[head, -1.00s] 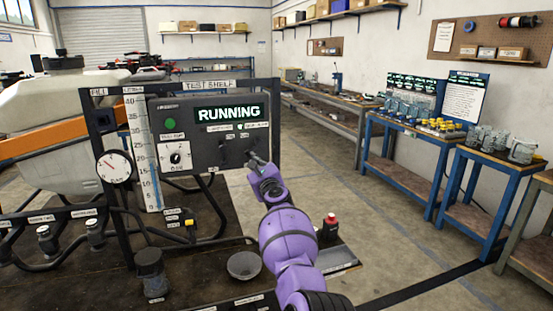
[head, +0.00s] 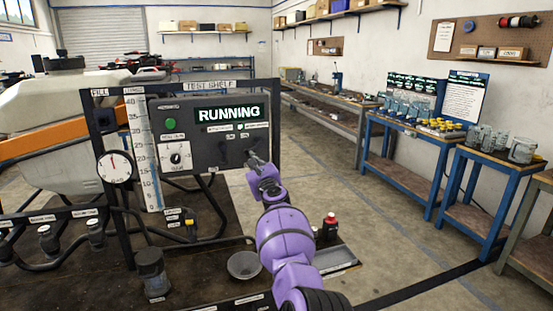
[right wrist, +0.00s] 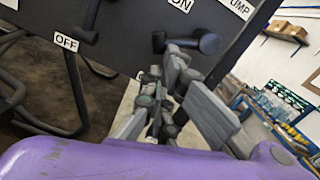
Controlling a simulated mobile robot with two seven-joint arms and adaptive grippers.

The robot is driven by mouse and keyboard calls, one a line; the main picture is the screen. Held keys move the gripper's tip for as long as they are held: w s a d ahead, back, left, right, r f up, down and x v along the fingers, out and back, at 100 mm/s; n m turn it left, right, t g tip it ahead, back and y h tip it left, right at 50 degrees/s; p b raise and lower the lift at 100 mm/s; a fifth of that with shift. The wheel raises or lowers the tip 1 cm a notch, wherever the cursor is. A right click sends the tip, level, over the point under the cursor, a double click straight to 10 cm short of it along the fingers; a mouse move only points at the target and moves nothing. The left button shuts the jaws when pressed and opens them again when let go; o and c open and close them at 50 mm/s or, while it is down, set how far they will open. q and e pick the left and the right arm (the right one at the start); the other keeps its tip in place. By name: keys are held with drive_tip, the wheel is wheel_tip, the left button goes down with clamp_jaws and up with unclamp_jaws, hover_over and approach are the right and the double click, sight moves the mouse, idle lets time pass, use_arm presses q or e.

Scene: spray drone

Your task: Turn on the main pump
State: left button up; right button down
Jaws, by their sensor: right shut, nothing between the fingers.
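The dark control panel (head: 215,133) has a screen (head: 229,113) reading RUNNING, a green button (head: 170,122) and a white-plated knob (head: 176,157). In the right wrist view, a black lever (right wrist: 208,43) sticks out sideways below an ON label, beside a partly cut label ending in UMP. A second lever (right wrist: 90,22) at left points down to an OFF label (right wrist: 66,42). My right gripper (head: 253,160) is shut and empty at the panel's lower right. In the wrist view its fingers (right wrist: 173,72) are just below the sideways lever; I cannot tell whether they touch. My left gripper is not in view.
A round gauge (head: 114,167) and a level scale (head: 139,150) stand left of the panel. A grey bowl (head: 244,265), a dark cup (head: 152,272) and a red-capped bottle (head: 330,228) are on the bench. Blue-framed tables (head: 415,143) stand far right, with clear floor between.

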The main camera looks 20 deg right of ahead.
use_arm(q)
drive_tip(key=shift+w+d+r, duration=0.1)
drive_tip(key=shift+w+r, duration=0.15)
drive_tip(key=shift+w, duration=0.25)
use_arm(e)
drive_tip(key=shift+a+r, duration=0.15)
drive_tip(key=shift+a, duration=0.05)
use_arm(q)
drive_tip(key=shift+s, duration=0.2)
use_arm(e)
drive_tip(key=shift+a+m, duration=0.1)
drive_tip(key=shift+m, duration=0.3)
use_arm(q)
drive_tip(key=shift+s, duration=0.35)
use_arm(e)
drive_tip(key=shift+r, duration=0.1)
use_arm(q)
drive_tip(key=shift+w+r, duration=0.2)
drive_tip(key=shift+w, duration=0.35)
use_arm(e)
drive_tip(key=shift+a+r+m, duration=0.1)
drive_tip(key=shift+a+m, duration=0.05)
drive_tip(key=shift+m, duration=0.25)
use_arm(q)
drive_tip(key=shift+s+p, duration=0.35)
use_arm(e)
drive_tip(key=shift+a+r+m, duration=0.1)
drive_tip(key=shift+m, duration=0.2)
